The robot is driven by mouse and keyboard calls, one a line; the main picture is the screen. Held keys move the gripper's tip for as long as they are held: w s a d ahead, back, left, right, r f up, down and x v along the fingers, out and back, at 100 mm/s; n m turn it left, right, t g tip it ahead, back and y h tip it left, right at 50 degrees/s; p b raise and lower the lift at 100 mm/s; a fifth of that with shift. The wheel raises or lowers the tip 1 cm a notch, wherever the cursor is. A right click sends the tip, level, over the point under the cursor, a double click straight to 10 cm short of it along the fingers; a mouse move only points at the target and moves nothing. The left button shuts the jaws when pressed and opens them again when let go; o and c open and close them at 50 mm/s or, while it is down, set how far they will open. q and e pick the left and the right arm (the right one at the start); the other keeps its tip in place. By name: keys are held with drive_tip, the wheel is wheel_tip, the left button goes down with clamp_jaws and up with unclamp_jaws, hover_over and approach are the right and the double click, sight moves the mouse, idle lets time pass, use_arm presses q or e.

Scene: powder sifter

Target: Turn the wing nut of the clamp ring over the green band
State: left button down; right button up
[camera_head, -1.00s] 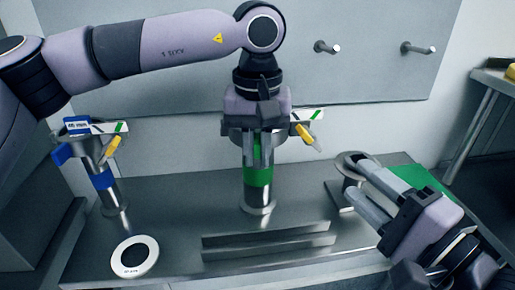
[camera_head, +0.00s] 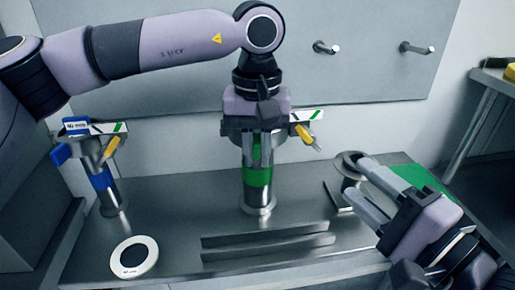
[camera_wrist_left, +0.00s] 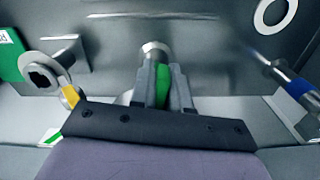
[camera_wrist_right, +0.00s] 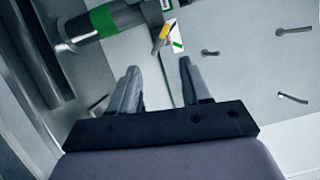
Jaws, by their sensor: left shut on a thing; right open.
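The green-banded metal tube stands upright at the middle of the bench, with its green band (camera_head: 257,177) below my left gripper (camera_head: 256,146). My left gripper points down in front of the tube's upper part, its fingers closed on a green piece, apparently the wing nut (camera_wrist_left: 163,86). The gripper body hides most of the clamp ring. A yellow handle (camera_head: 304,133) sticks out at the tube's right. My right gripper (camera_head: 357,177) is open and empty to the right. In the right wrist view the band (camera_wrist_right: 102,20) lies upper left of its fingers.
A blue-banded tube (camera_head: 102,180) stands at the left. A white ring (camera_head: 134,257) lies at the front left. A metal rail (camera_head: 266,243) runs along the front middle. A round metal part (camera_head: 350,160) stands beyond my right fingers, near a green mat (camera_head: 420,177).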

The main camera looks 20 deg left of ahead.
sight(315, 142)
drive_tip(key=o, duration=0.5)
drive_tip(key=shift+o, duration=0.6)
drive_tip(key=shift+s+a+r+n, duration=0.1)
drive_tip(key=shift+a+r+n, duration=0.1)
drive_tip(key=shift+n, duration=0.3)
drive_tip(key=s+a+r+n+g+y, duration=0.1)
drive_tip(key=s+a+r+n+g, duration=0.15)
drive_tip(key=n, duration=0.85)
drive_tip(key=s+a+r+n+g, duration=0.1)
drive_tip(key=a+n, duration=0.2)
drive_tip(key=n, duration=0.8)
drive_tip(key=w+d+n+t+h, duration=0.1)
drive_tip(key=w+d+n+h, duration=0.1)
drive_tip(key=n, duration=0.9)
drive_tip(key=w+d+n+t+h, duration=0.1)
drive_tip(key=w+d+n+h, duration=0.15)
drive_tip(key=n, duration=0.85)
drive_tip(key=shift+g, duration=0.25)
drive_tip(key=x, duration=1.1)
drive_tip(key=shift+w+a, duration=0.1)
drive_tip(key=shift+a, duration=0.15)
